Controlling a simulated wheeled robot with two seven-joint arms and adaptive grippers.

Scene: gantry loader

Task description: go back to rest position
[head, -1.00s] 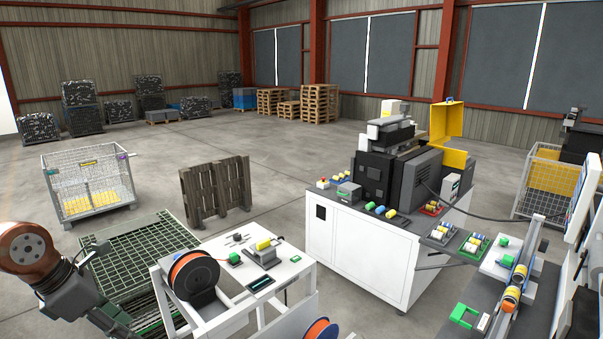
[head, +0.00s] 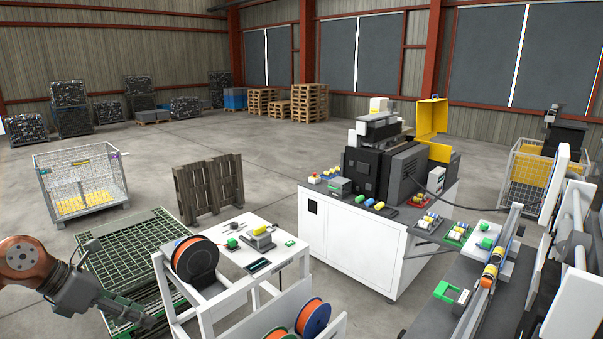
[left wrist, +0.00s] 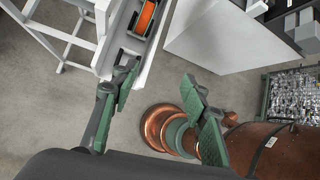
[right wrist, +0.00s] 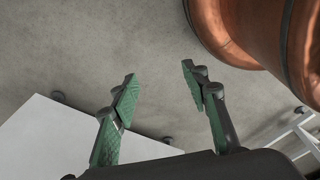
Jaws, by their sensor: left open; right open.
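My left arm comes in at the lower left of the head view, with my left gripper (head: 143,319) low beside the white spool stand and in front of the green mesh crates. In the left wrist view the green-padded fingers of my left gripper (left wrist: 163,88) are apart with nothing between them. My right gripper is outside the head view. In the right wrist view the fingers of my right gripper (right wrist: 160,88) are apart and empty above the grey floor. Copper-coloured parts of my own body show in both wrist views.
A white spool stand (head: 205,329) with orange reels stands close to my left gripper. Green mesh crates (head: 125,255) lie behind it. A white machine cabinet (head: 340,245) stands at centre, and a rail bench (head: 440,325) at right. Open floor lies beyond.

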